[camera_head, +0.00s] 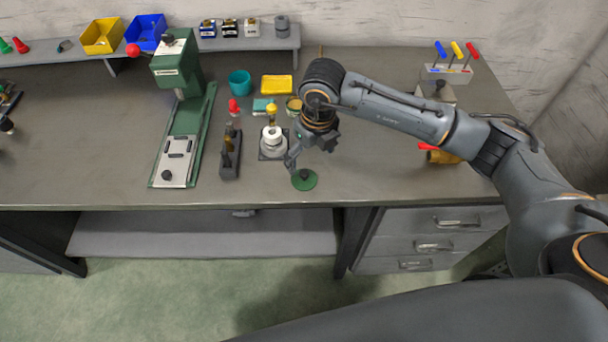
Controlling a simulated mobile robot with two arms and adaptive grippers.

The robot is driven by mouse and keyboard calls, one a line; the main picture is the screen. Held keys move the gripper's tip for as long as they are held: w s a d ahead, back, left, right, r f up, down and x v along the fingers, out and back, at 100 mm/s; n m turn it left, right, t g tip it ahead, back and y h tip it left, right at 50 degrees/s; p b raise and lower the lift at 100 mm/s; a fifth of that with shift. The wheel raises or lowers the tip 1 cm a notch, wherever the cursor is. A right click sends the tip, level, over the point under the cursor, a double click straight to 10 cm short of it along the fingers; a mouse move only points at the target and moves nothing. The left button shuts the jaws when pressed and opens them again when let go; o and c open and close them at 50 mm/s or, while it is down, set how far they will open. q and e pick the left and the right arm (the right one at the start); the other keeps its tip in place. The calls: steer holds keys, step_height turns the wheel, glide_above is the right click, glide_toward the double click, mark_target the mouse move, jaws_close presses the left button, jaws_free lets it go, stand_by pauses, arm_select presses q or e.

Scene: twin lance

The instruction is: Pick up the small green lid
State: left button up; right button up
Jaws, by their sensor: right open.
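The small green lid (304,181) lies flat on the workbench (395,188), near its front edge. It is a dark green disc with a small knob on top. My right gripper (308,155) hangs just above and behind the lid, open. One finger reaches down close to the lid's upper left side. Whether that finger touches the lid cannot be told. Nothing shows between the fingers. My left gripper is not in view.
A white bottle-like part (272,137) on a square base stands left of my right gripper. Further left are a dark tool holder (230,160) and a green press (182,130). A teal cup (240,82) and yellow tray (277,84) stand behind.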

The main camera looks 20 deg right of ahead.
mark_target(305, 174)
steer(key=f, duration=0.3)
steer(key=shift+w+a+f+p, duration=0.1)
steer(key=shift+w+f+p, duration=0.1)
steer(key=shift+f+p, duration=0.1)
steer(key=shift+w+a+f+p, duration=0.1)
steer(key=shift+w+f+p, duration=0.05)
steer(key=shift+f+p, duration=0.25)
steer(key=f, duration=0.1)
steer(key=w+f+p, duration=0.1)
steer(key=f, duration=0.1)
steer(key=shift+a+f, duration=0.2)
steer(key=shift+f, duration=0.55)
steer(key=c, duration=1)
steer(key=shift+s, duration=0.15)
jaws_close()
